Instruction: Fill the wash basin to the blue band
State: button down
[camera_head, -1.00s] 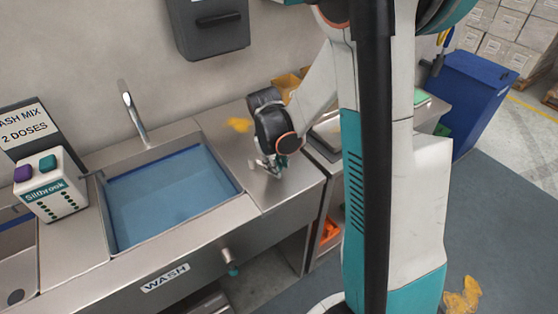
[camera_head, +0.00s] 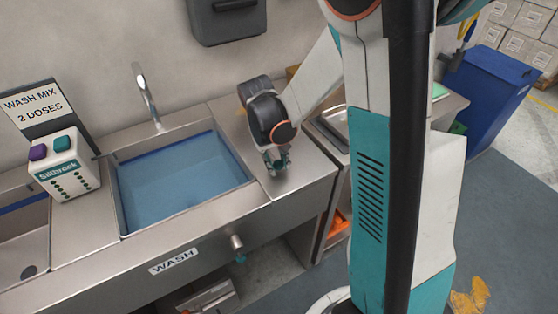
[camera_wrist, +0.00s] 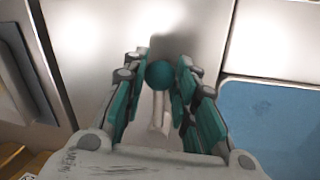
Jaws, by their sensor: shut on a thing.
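The wash basin (camera_head: 128,207) is a steel sink set in the counter, holding blue water (camera_head: 185,180); it also shows at the right of the wrist view (camera_wrist: 228,62). A dark blue band (camera_head: 165,150) runs along its back wall, just above the water as far as I can tell. A bent steel spout (camera_head: 146,92) stands behind it. My gripper (camera_head: 275,163) is over the counter right of the basin. In the wrist view its fingers (camera_wrist: 160,92) are closed around a lever (camera_wrist: 158,115) with a teal ball knob (camera_wrist: 159,74).
A white Sillbrook dispenser (camera_head: 67,168) with purple and teal buttons stands left of the basin, before a sign (camera_head: 34,106) reading "WASH MIX 2 DOSES". Another sink (camera_head: 25,245) is at far left. A teal-tipped drain fitting (camera_head: 238,248) juts from the front. A blue bin (camera_head: 485,95) stands right.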

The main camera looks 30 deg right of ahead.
dwell(0.3)
jog(key=c, duration=1.3)
grip_release()
jog(key=shift+a, duration=0.1)
jog(key=r, duration=0.4)
jog(key=a+r, duration=0.1)
jog(key=r, duration=0.3)
jog(key=a+r, duration=0.1)
jog(key=r, duration=0.2)
jog(key=shift+w+a+r, duration=0.1)
jog(key=shift+w+r, duration=0.1)
jog(key=shift+r, duration=0.2)
jog(key=s+a+r+t, duration=0.2)
jog(key=s, duration=0.3)
jog(key=s+a+r+n+t+y, duration=0.1)
jog(key=s+a+r+t, duration=0.1)
jog(key=s, duration=0.3)
jog(key=s+a+r+n+t+y, duration=0.1)
jog(key=s+a+r+t, duration=0.1)
jog(key=s, duration=0.3)
jog(key=shift+s+t, duration=0.1)
jog(key=shift+t, duration=0.7)
